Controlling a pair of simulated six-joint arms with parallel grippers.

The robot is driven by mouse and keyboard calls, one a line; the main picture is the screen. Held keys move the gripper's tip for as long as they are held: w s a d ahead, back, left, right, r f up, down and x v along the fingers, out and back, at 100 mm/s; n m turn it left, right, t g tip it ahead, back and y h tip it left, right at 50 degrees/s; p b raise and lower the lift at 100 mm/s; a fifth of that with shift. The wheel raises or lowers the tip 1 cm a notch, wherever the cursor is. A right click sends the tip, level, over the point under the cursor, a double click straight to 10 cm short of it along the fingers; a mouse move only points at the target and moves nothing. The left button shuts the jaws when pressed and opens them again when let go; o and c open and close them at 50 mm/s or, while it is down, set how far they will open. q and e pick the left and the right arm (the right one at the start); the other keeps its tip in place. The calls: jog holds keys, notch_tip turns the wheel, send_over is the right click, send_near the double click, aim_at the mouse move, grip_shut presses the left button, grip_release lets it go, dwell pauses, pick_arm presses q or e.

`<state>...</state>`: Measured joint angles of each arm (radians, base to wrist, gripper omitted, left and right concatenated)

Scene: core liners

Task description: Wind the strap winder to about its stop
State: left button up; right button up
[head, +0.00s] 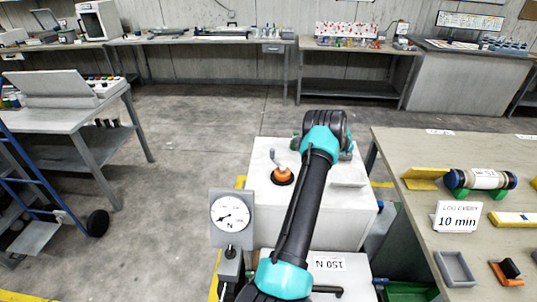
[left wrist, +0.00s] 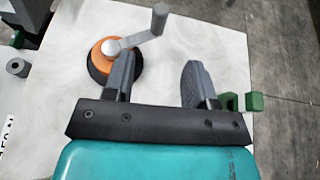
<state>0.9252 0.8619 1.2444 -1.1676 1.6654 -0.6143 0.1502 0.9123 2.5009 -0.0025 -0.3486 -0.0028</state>
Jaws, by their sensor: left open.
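The strap winder (head: 282,176) is an orange hub with a black base and a grey crank, on a white cabinet top (head: 262,205). In the left wrist view, the winder (left wrist: 103,50) is at the upper left, and its crank (left wrist: 140,39) points right to an upright grip (left wrist: 160,18). My left gripper (left wrist: 158,68) is open and empty, with its fingers apart. Its left finger overlaps the hub's right edge in the picture; I cannot tell whether they touch. In the head view my left arm largely hides the gripper. My right gripper is not in view.
A round dial gauge (head: 233,215) stands left of the cabinet, and a "150 N" card (head: 328,264) lies in front. A bench (head: 405,150) on the right bears a core liner (head: 485,179) and a "10 min" card (head: 457,217). A green piece (left wrist: 253,101) is right of my fingers.

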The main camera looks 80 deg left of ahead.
pick_arm(q)
jog(key=x, duration=1.5)
jog(key=shift+r, duration=0.1)
jog(key=shift+c, duration=0.4)
grip_shut()
